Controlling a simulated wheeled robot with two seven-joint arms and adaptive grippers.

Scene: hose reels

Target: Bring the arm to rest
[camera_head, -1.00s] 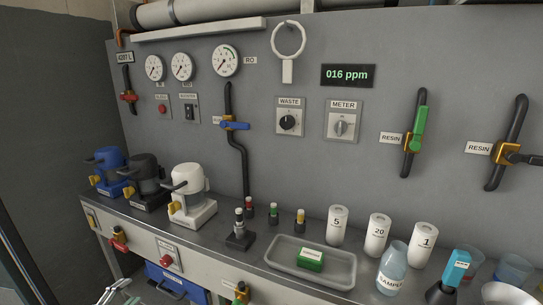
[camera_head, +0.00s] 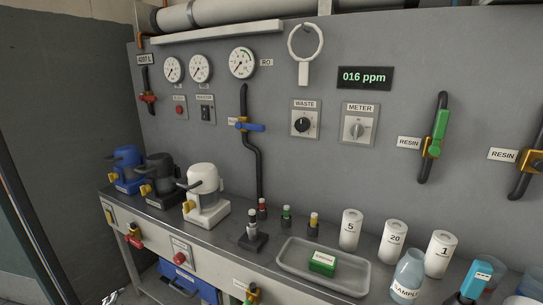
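Only a small tip of my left gripper (camera_head: 110,297) shows at the bottom left edge of the head view, in front of and below the bench. Most of it is cut off by the frame, so I cannot tell whether it is open or shut. Nothing is visibly held in the part that shows. My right gripper is not in view.
The bench carries blue, black and white pump units (camera_head: 204,195), a grey tray (camera_head: 357,281) with a green box (camera_head: 322,262), white cylinders (camera_head: 394,241) and a sample bottle (camera_head: 408,276). Valves, gauges and a 016 ppm display (camera_head: 365,77) are on the wall.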

